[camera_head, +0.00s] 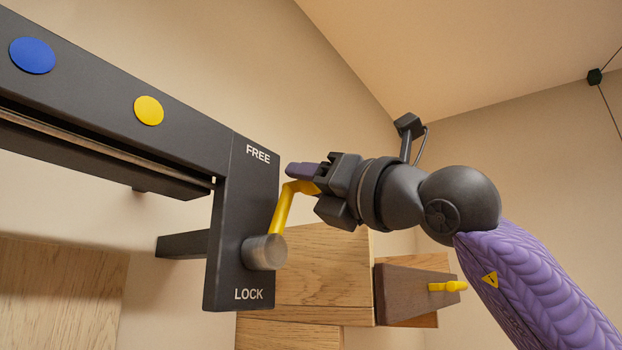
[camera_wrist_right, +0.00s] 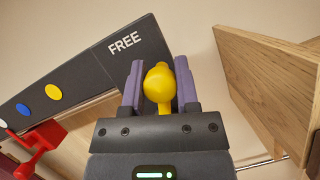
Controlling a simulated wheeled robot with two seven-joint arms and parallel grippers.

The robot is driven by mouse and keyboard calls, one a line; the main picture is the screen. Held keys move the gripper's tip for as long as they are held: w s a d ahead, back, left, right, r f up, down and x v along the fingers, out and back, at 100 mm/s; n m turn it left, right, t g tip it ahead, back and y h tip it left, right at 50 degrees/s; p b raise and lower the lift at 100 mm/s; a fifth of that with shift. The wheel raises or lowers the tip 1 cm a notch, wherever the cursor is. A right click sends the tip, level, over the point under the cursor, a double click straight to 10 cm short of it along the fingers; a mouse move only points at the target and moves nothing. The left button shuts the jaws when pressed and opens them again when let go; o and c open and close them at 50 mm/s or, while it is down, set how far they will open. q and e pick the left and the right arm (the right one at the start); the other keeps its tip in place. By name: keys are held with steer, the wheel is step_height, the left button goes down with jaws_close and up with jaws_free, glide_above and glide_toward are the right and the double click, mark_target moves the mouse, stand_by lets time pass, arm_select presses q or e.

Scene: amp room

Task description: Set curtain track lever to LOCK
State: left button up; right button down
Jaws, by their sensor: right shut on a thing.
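The curtain track lever (camera_head: 281,212) is yellow and cranked, on a metal hub (camera_head: 264,252) on the end plate of the black track (camera_head: 182,139). It slants up and right from the hub, its upper end nearer FREE (camera_head: 258,154) than LOCK (camera_head: 248,294). My right gripper (camera_head: 301,179) is shut on the upper end of the lever. In the right wrist view the lever's rounded yellow end (camera_wrist_right: 158,83) sits between the two purple fingers. My left gripper is in neither view.
Wooden panels (camera_head: 322,265) stand behind and below my right gripper. A dark wooden block with a yellow hook (camera_head: 447,287) is at the lower right. In the right wrist view a red fitting (camera_wrist_right: 38,146) is at the left and a wooden board (camera_wrist_right: 265,85) is close at the right.

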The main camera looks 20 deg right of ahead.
steer(key=shift+w+d+f+m+g+h+b, duration=0.25)
steer(key=shift+w+d+f+m+h+b, duration=0.75)
steer(key=shift+m, duration=1.75)
steer(key=shift+w+d+f+m+g+h+b, duration=0.15)
steer(key=shift+d+f+m+g+h+b, duration=0.25)
steer(key=shift+f+m+h+b, duration=1.3)
steer(key=shift+w+d+f+m+g+h+b, duration=0.15)
steer(key=shift+w+d+f+m+h+b, duration=0.9)
steer(key=shift+m, duration=2.8)
steer(key=shift+s+a+f+y+b, duration=0.2)
steer(key=shift+s+f+y+b, duration=0.2)
steer(key=shift+f+y, duration=0.15)
steer(key=shift+c, duration=1.8)
jaws_free()
steer(key=shift+r, duration=0.1)
steer(key=shift+s, duration=0.1)
steer(key=b+v, duration=0.3)
steer(key=v, duration=0.7)
steer(key=shift+b, duration=0.4)
